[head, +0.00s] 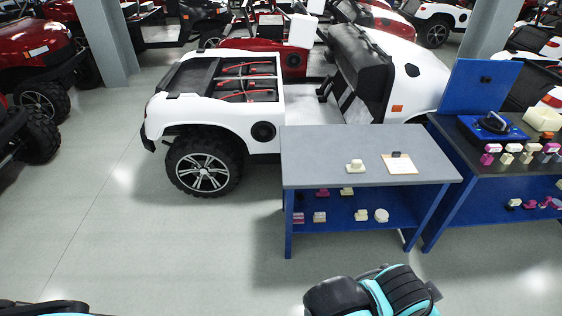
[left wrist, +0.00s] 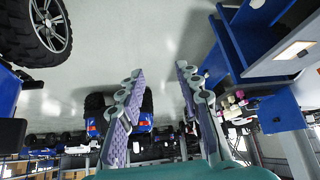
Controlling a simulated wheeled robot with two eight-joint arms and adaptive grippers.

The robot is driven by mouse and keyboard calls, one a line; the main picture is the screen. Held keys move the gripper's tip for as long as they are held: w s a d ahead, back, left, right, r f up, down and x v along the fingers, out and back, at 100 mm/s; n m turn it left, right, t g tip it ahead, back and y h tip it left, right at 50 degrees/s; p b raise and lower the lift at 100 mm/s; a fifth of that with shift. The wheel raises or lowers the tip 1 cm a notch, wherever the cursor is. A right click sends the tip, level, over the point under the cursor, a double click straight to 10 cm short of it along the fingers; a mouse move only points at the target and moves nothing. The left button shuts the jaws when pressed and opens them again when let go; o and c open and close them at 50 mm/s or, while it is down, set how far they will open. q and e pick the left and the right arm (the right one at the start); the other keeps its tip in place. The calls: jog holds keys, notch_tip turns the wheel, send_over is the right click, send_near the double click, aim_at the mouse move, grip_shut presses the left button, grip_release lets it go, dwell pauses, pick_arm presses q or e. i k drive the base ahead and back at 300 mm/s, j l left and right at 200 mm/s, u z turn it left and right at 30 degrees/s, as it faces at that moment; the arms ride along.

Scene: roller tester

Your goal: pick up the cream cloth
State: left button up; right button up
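A small cream item (head: 355,166) sits on the grey top of the blue-legged table (head: 320,150). A larger cream block-like item (head: 543,119) lies on the dark bench at the right. I cannot tell which of the cream items is the cloth. My left gripper (left wrist: 160,68) shows in the left wrist view with its two purple-padded fingers spread apart and nothing between them. It is away from both cream items. My right gripper does not show; black and teal parts of my own arms show along the bottom of the head view.
A clipboard (head: 399,163) lies on the table beside the small cream item. Several small items stand on the blue lower shelf (head: 340,210). A white cart (head: 215,110) stands behind the table. The dark bench (head: 480,160) adjoins at right. The floor (head: 130,230) at left is clear.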

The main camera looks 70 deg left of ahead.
aim_at(356, 166)
jog(key=u, duration=1.8)
jog(key=z, duration=2.3)
jog(key=u, duration=2.3)
jog(key=i+l+z, duration=0.1)
jog(key=i+l, duration=0.15)
jog(key=i, duration=0.4)
jog(key=i+l+z, duration=0.15)
jog(key=i, duration=0.5)
jog(key=i+l+z, duration=0.1)
jog(key=i, duration=0.55)
